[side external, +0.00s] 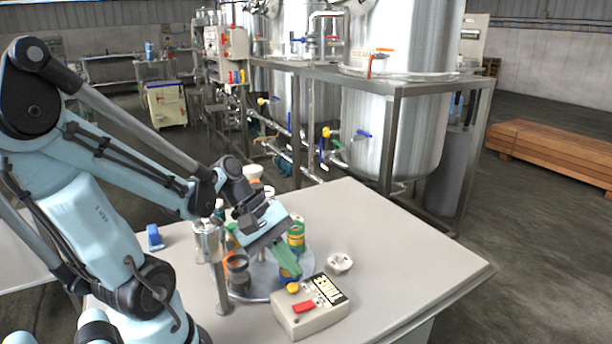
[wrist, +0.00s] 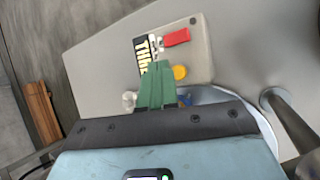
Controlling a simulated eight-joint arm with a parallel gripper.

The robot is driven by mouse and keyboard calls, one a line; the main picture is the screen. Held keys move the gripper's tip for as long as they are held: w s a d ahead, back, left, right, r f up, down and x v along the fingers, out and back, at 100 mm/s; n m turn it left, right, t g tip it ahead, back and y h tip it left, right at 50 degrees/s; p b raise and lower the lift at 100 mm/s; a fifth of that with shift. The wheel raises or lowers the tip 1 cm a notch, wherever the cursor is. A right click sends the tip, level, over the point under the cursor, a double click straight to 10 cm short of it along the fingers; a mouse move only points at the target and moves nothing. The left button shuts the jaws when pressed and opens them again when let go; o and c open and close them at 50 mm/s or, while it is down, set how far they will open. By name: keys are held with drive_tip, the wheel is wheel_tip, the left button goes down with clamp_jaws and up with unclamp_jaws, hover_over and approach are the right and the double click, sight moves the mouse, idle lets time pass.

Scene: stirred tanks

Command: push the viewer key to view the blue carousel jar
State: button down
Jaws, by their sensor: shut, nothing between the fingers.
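A beige control box (side external: 320,316) stands on the table, with a red key (side external: 303,307), a yellow round button (side external: 292,288) and a black-and-yellow label panel. The wrist view shows the red key (wrist: 177,37) and yellow button (wrist: 180,72) too; I cannot tell which is the viewer key. My gripper (side external: 294,273) is shut and empty, its green fingers pointing down just behind the box, near the yellow button. In the wrist view the fingertips (wrist: 156,64) overlap the box edge beside that button; contact is unclear. A dark blue jar part (side external: 287,280) shows behind the fingers, mostly hidden.
The round metal carousel (side external: 262,293) holds several jars, including a green-and-yellow one (side external: 296,238) and a dark grey one (side external: 238,272). A metal post (side external: 221,285) stands left of it. A small white dish (side external: 339,263) lies right. The table's right side is clear.

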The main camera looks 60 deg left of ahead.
sight(290, 286)
drive_tip(key=shift+f, duration=0.55)
drive_tip(key=shift+f, duration=0.2)
idle(1.7)
drive_tip(key=shift+f, duration=0.25)
drive_tip(key=shift+f, duration=0.45)
idle(0.7)
drive_tip(key=shift+r, duration=0.9)
drive_tip(key=shift+r, duration=2.5)
